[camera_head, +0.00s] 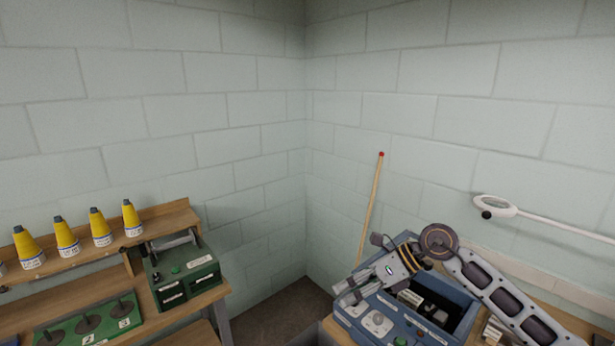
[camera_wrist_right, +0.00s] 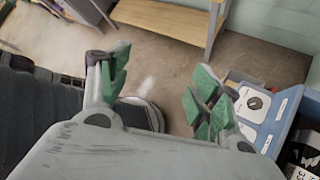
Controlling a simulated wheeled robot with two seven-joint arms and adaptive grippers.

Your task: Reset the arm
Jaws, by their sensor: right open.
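My right arm (camera_head: 495,287) comes in from the lower right in the head view and bends at a round joint. Its gripper (camera_head: 347,290) points down and left, over the left part of a blue box (camera_head: 465,301). In the right wrist view the two green-padded fingers of this gripper (camera_wrist_right: 160,78) stand wide apart with nothing between them. The floor shows below them. The blue box shows at the right edge of that view (camera_wrist_right: 284,118), beside the right finger. My left arm and gripper are not in view.
A green box (camera_head: 186,276) stands on a wooden bench at left, with several yellow cones (camera_head: 66,238) on a shelf. A red-tipped stick (camera_head: 371,205) leans near the wall. A white ring-ended rod (camera_head: 545,219) is at right. Open floor (camera_head: 283,312) lies between the benches.

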